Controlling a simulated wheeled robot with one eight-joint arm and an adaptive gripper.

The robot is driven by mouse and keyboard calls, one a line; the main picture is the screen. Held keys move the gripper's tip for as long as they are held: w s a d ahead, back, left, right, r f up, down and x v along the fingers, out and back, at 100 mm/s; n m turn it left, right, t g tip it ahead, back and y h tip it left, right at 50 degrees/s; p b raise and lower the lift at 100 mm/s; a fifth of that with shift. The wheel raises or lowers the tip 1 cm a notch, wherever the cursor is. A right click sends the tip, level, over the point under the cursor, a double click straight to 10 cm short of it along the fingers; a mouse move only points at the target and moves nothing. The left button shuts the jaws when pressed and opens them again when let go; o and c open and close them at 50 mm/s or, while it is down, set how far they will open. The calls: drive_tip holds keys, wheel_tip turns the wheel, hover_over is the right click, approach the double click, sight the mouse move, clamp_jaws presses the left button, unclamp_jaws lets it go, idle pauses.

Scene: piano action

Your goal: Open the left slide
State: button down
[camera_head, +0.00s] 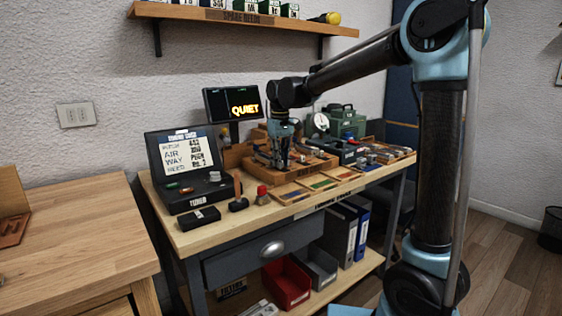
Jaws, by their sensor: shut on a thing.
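A wooden work tray (313,169) with small metal parts stands on the workbench, right of centre on its top. My gripper (280,164) points down at the left part of this tray, with its fingers low among the parts. It is shut on a small piece there, which seems to be the left slide. The fingers hide most of that piece, and its outline is too small to make out. I cannot tell how far the slide is open.
An open tuner case (186,165), a black box (198,217) and a red-topped item (262,194) stand left of the tray. Flat colour-marked trays (290,192) lie in front. A lit screen (233,103) and a green case (345,122) stand behind. A shelf (245,17) hangs above.

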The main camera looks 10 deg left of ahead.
sight(288, 172)
drive_tip(key=shift+d, duration=0.1)
drive_tip(key=shift+s+d, duration=1.2)
drive_tip(key=shift+d, duration=0.25)
drive_tip(key=c, duration=1.5)
unclamp_jaws()
drive_tip(key=shift+r, duration=0.1)
wheel_tip(288, 172, up, 12)
drive_tip(key=shift+w+f, duration=0.1)
drive_tip(key=shift+f, duration=0.05)
